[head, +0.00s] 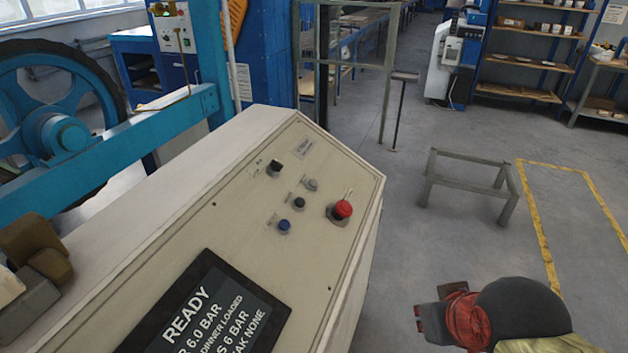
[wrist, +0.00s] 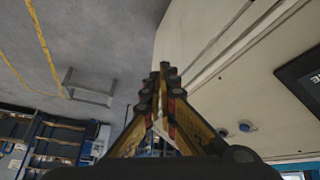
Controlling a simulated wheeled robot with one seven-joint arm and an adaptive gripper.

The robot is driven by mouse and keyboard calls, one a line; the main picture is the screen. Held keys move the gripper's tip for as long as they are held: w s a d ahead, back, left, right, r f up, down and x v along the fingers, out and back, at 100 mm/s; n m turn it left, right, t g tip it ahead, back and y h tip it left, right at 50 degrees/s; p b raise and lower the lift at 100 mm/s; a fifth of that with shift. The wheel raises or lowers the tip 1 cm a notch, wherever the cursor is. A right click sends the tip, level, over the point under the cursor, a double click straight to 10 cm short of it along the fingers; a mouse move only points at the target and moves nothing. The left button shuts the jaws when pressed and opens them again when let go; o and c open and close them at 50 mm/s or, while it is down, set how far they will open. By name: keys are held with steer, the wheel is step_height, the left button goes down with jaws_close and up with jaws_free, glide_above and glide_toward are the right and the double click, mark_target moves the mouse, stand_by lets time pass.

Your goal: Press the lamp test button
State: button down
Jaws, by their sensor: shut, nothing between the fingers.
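The sloped cream control panel (head: 235,225) carries a black selector knob (head: 274,168), a grey button (head: 311,184), a black button (head: 299,203), a blue button (head: 284,226) and a red mushroom button (head: 342,210). The labels are too small to read, so I cannot tell which is the lamp test button. In the wrist view the blue button (wrist: 247,126) shows right of my gripper (wrist: 164,68). My gripper is shut and empty. In the head view my gripper (head: 422,318) is right of the panel, apart from it, its fingers pointing left.
A dark display (head: 205,310) reading READY is set in the panel's lower part. A low metal frame (head: 470,180) stands on the floor to the right, near a yellow floor line (head: 545,240). A blue flywheel machine (head: 60,130) is at left. Open floor lies right of the panel.

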mark_target(313, 184)
steer(key=w+r+n+t+p, duration=0.2)
steer(key=w+r+n+p, duration=0.2)
steer(key=w, duration=0.5)
steer(key=w+r+n+t+p, duration=0.1)
steer(key=w+r+n+p, duration=0.25)
steer(key=w, duration=0.65)
steer(key=w+r+n+t+p, duration=0.25)
steer(key=w+r+n, duration=0.2)
steer(key=w, duration=0.45)
steer(key=w+a+f+n+y+p, duration=0.3)
steer(key=w+a+n+y+p, duration=0.3)
steer(key=w+a+n, duration=0.6)
steer(key=w+n+p, duration=0.1)
steer(key=n+p, duration=0.1)
steer(key=shift+w+a+f+n+y+p, duration=0.2)
steer(key=shift+f+n+y+p, duration=0.1)
steer(key=shift+f+y, duration=0.1)
steer(key=a+f+b, duration=0.1)
steer(key=f, duration=0.1)
steer(key=a+f+b, duration=0.1)
steer(key=f+b, duration=0.1)
steer(key=w+a+f+b, duration=0.1)
steer(key=f+b, duration=0.1)
steer(key=shift+w+a+f, duration=0.1)
steer(key=shift+f, duration=0.1)
steer(key=shift+w+a+f+b, duration=0.2)
steer(key=shift+a+f+b, duration=0.3)
steer(key=shift+b, duration=0.45)
steer(key=shift+f, duration=0.2)
